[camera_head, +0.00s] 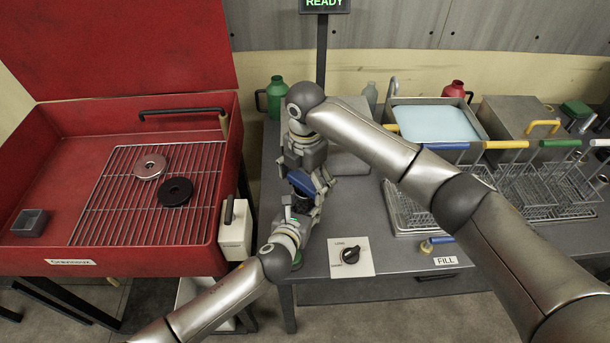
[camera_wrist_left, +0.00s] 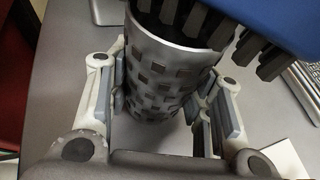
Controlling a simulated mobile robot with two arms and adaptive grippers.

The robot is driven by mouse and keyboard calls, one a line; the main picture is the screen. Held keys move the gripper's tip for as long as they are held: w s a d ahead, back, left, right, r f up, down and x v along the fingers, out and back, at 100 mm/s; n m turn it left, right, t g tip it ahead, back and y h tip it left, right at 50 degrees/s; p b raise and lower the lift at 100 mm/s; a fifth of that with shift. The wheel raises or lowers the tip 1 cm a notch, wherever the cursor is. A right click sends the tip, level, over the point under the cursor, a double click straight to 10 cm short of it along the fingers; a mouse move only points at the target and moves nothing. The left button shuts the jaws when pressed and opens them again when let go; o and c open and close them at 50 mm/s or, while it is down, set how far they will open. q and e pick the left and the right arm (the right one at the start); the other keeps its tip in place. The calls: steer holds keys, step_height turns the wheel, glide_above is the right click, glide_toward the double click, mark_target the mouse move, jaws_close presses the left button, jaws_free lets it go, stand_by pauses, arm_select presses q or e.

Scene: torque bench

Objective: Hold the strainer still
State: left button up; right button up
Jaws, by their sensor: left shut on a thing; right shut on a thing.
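The strainer (camera_wrist_left: 160,75) is a dark grey metal cylinder with rows of square holes. In the left wrist view it stands between the two pads of my left gripper (camera_wrist_left: 160,112), which is shut on it. In the head view my left gripper (camera_head: 298,222) is at the near left end of the grey bench, and the strainer is mostly hidden. My right gripper (camera_head: 308,183) is just beyond it, shut on a blue brush (camera_head: 300,181). The brush (camera_wrist_left: 275,22) has thick dark bristles, which hang over the strainer's mouth in the left wrist view. How deep they reach is hidden.
A red open cabinet (camera_head: 120,262) with a wire rack and two discs stands at left. On the bench (camera_head: 395,257) are a dial plate (camera_head: 350,257), a tray of blue liquid (camera_head: 435,122) and wire baskets (camera_head: 550,185) at right. My right arm crosses above the bench.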

steer(key=shift+s, duration=0.7)
steer(key=shift+w+f, duration=0.15)
steer(key=shift+w, duration=1.6)
steer(key=shift+s, duration=1.55)
steer(key=shift+s+r, duration=0.1)
steer(key=shift+r, duration=4.15)
